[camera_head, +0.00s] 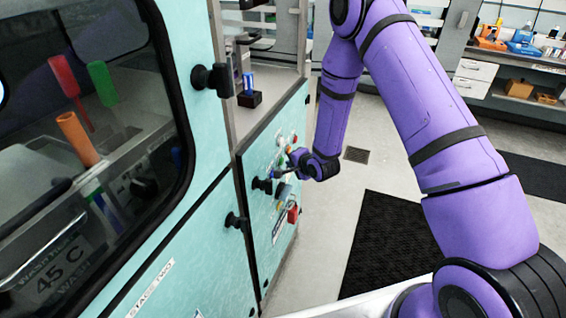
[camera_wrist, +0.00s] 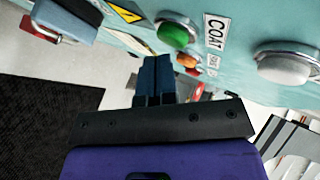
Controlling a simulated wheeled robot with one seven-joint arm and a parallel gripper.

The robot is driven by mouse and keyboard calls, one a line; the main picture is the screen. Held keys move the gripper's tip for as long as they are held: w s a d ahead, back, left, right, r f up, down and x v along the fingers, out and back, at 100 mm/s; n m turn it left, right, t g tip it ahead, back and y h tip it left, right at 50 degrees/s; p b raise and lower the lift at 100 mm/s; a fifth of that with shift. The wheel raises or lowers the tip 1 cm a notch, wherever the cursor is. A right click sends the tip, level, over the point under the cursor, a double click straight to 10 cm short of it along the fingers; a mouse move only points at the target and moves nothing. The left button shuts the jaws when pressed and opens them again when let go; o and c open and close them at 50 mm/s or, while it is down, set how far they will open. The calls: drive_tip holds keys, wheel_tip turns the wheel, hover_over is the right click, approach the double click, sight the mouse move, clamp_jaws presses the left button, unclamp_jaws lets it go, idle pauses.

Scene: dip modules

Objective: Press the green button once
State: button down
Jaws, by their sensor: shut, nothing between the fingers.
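The green button (camera_wrist: 173,35) is a round dome in a metal ring on the pale teal panel, at the top middle of the wrist view. A white label reading COAT (camera_wrist: 214,31) is to its right. My gripper (camera_wrist: 155,62) is shut and empty, its dark blue fingers together. In the wrist view the fingertips appear just below and left of the button, with a small gap in the picture; I cannot tell the depth gap. In the head view my gripper (camera_head: 287,172) is at the panel (camera_head: 264,206), where I cannot clearly make out the green button.
An orange-red button (camera_wrist: 187,60) sits close to the green one, and a large white button (camera_wrist: 287,66) is to the right. Black knobs (camera_head: 234,221) stick out from the cabinet. A dark mat (camera_head: 385,235) lies on the floor.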

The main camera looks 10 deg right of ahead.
drive_tip(key=shift+w+a, duration=0.25)
drive_tip(key=shift+a, duration=0.1)
idle(0.8)
drive_tip(key=shift+d, duration=0.1)
drive_tip(key=shift+s+d, duration=0.5)
drive_tip(key=shift+d, duration=0.05)
drive_tip(key=shift+d, duration=0.1)
drive_tip(key=shift+s+d, duration=0.75)
drive_tip(key=shift+d, duration=0.2)
drive_tip(key=shift+s+d, duration=0.7)
drive_tip(key=shift+d, duration=0.25)
